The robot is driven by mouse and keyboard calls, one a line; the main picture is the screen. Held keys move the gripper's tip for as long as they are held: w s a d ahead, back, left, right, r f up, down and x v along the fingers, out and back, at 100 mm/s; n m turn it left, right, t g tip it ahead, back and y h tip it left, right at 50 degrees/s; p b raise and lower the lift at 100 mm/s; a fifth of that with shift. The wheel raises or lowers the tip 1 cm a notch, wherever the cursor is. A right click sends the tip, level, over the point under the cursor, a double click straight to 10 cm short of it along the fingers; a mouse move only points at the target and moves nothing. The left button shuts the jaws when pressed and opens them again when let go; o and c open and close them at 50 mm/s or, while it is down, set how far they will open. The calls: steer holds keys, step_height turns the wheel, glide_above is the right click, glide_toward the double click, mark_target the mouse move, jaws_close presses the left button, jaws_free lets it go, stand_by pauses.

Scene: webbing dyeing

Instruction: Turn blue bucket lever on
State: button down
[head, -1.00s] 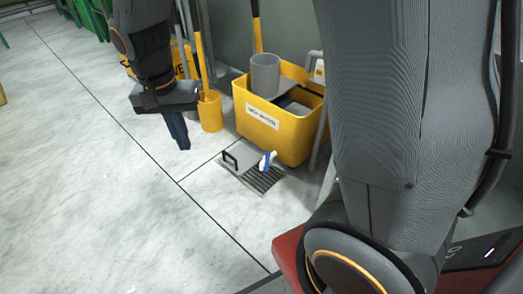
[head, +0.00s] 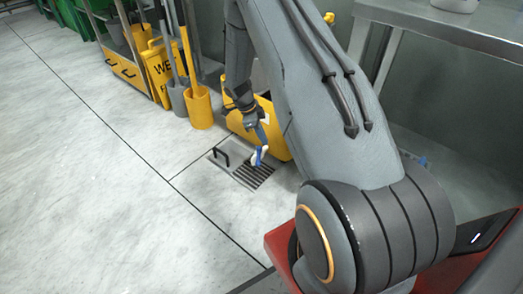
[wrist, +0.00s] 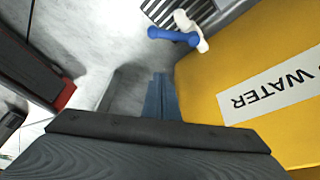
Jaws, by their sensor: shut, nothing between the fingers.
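No blue bucket shows, and I cannot make out a lever for certain. A small blue-and-white item (head: 258,156) lies by the floor grate (head: 252,176); its blue bar (wrist: 172,36) shows at the top of the wrist view. My gripper (head: 262,136) is low in front of the yellow bucket, just above that item in the head picture; whether they touch is unclear. In the wrist view my gripper (wrist: 161,92) is shut and empty, with the yellow bucket (wrist: 215,75) close on the right. My arm hides much of this bucket in the head view.
A steel table (head: 450,30) stands at the upper right, with a tiny blue spot (head: 423,161) below it, too small to identify. A yellow container (head: 200,108) and a yellow sign (head: 160,70) stand along the wall. The floor at left is clear.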

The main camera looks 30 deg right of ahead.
mark_target(259, 156)
steer(key=b+x, duration=0.4)
steer(key=x, duration=0.6)
steer(key=shift+w+a+f+b, duration=0.15)
steer(key=shift+w+a+b, duration=0.35)
steer(key=shift+a, duration=0.35)
steer(key=shift+w+a+f+b, duration=0.1)
steer(key=shift+w+a+b, duration=0.15)
steer(key=shift+w+a, duration=0.5)
steer(key=shift+s+a, duration=0.1)
steer(key=shift+s, duration=0.05)
